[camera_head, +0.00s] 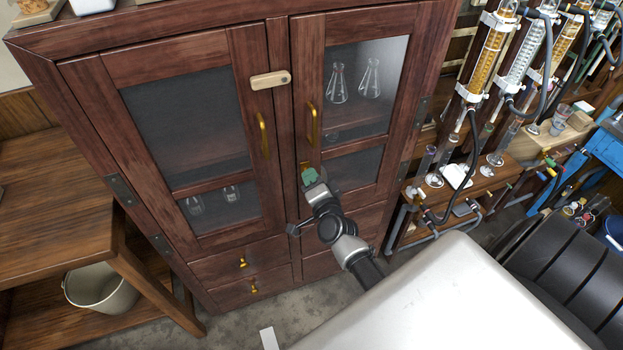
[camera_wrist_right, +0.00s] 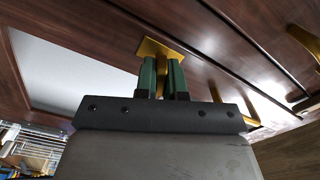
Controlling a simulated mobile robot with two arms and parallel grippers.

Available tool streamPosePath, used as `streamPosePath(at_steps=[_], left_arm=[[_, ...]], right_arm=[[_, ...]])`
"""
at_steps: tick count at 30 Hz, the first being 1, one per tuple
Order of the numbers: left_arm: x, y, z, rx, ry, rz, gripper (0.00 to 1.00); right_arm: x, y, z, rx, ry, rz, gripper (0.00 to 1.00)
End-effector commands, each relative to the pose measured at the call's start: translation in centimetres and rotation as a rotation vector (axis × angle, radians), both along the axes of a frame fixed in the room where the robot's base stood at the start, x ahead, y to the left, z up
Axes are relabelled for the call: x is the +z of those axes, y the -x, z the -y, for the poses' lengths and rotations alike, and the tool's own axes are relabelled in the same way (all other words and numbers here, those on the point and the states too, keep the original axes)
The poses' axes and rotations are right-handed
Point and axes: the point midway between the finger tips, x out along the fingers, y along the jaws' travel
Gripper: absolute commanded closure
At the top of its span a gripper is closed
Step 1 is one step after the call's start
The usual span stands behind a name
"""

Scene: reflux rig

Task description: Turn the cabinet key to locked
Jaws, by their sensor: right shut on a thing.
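The dark red wooden cabinet (camera_head: 275,150) has two glass-panelled doors, both shut. A brass lock plate (camera_head: 304,166) sits on the right door, below its brass handle (camera_head: 312,122). In the right wrist view the square brass plate (camera_wrist_right: 160,48) shows just beyond my fingertips. My right gripper (camera_head: 309,177) is at the lock, its green fingers (camera_wrist_right: 162,78) shut on the brass key (camera_wrist_right: 160,80). Only a thin strip of the key shows between the fingers, so its turn angle is hard to tell. My left gripper is not in view.
A pale wooden turn-latch (camera_head: 270,80) spans the gap between the doors. The left door has its own brass handle (camera_head: 263,135). Glass columns with hoses (camera_head: 490,55) stand at the right. A wooden bench (camera_head: 50,225) and a bucket (camera_head: 101,288) are at the left.

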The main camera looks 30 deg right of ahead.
Motion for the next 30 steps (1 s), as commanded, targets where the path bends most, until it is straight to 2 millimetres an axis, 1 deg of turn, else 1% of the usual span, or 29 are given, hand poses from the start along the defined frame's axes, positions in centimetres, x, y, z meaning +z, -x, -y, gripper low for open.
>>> streamPosePath(at_steps=[6,15,22,30], left_arm=[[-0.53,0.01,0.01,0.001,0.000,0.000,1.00],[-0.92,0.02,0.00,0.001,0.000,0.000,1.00],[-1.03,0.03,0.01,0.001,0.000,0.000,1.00],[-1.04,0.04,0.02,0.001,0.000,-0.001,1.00]], right_arm=[[-0.20,0.04,0.03,0.000,-0.177,0.041,1.00],[-0.23,0.05,0.06,-0.001,-0.341,0.081,1.00],[-0.24,0.04,0.05,-0.002,-0.398,0.094,1.00],[-0.23,0.04,0.05,-0.001,-0.411,0.097,1.00]])
